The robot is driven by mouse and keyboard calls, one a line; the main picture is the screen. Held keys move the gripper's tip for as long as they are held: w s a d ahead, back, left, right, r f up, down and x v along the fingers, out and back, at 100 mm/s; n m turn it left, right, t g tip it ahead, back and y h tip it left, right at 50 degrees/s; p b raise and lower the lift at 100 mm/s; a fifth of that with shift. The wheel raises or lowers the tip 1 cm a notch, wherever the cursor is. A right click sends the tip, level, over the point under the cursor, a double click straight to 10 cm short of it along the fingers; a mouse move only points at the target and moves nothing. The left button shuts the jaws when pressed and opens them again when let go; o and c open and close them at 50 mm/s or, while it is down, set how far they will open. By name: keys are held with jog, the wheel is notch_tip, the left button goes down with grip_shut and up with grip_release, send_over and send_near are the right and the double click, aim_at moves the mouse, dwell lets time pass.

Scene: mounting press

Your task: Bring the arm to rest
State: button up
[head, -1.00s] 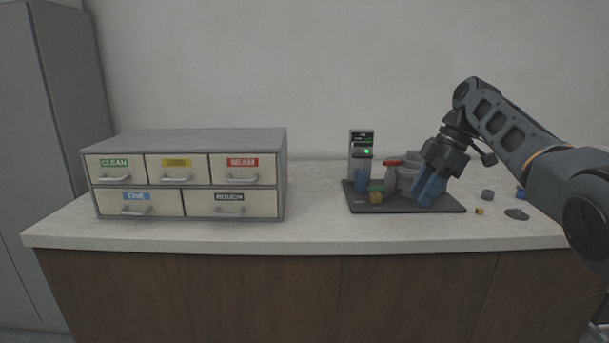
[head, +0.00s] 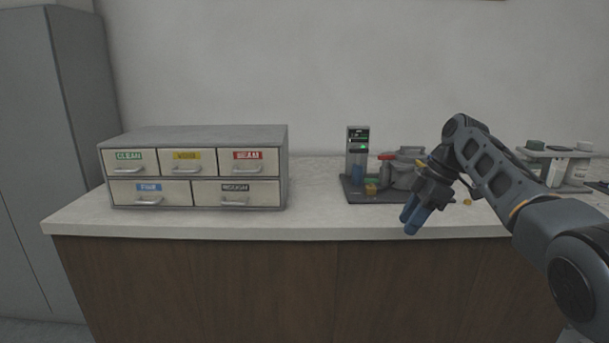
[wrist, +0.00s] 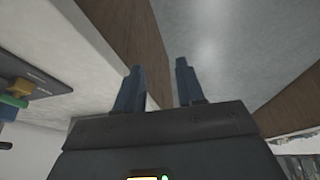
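My gripper (head: 411,217) is at the end of my arm, in front of the counter's right part, with its blue fingers pointing down and to the left. In the wrist view my gripper (wrist: 158,85) shows two blue fingers set apart with nothing between them. Behind the fingers in that view are the counter's wooden front and the grey floor. My arm (head: 500,180) comes in from the right and hides part of the counter top.
The counter (head: 300,215) carries a drawer cabinet (head: 200,133) with labelled drawers on the left. The mounting press (head: 358,140) stands on a dark base right of centre. A rack with bottles (head: 556,150) is at the far right. The counter between cabinet and press is clear.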

jog(key=s+a+f+m+t+p, duration=0.1)
jog(key=s+a+f+m+t, duration=0.2)
jog(key=f, duration=0.9)
jog(key=s+a+f+m, duration=0.2)
jog(key=s+a+f, duration=0.25)
jog(key=f, duration=0.75)
jog(key=s+a+f+m+t+h+p, duration=0.1)
jog(key=s+f+m+t, duration=0.1)
jog(key=s+f, duration=0.5)
jog(key=s+f+m+t, duration=0.2)
jog(key=s+f+m, duration=0.1)
jog(key=s, duration=0.9)
jog(key=s+d+r+m+t+h, duration=0.1)
jog(key=s+r, duration=0.1)
jog(key=s, duration=0.5)
jog(key=s+d+r+m+t+h+p, duration=0.1)
jog(key=s+r+m, duration=0.15)
jog(key=s, duration=0.45)
jog(key=s+d+r+m+t+h, duration=0.1)
jog(key=s+r, duration=0.1)
jog(key=s, duration=0.5)
jog(key=s+d+r+m+t, duration=0.1)
jog(key=s+r+t, duration=0.1)
jog(key=s+r, duration=0.5)
jog(key=s+d+r+m+t, duration=0.1)
jog(key=s+r, duration=0.7)
jog(key=r, duration=0.8)
jog(key=shift+s+d+r+t+h+p, duration=0.15)
jog(key=shift+d+t+h+p, duration=0.15)
jog(key=shift+d+t+p, duration=0.25)
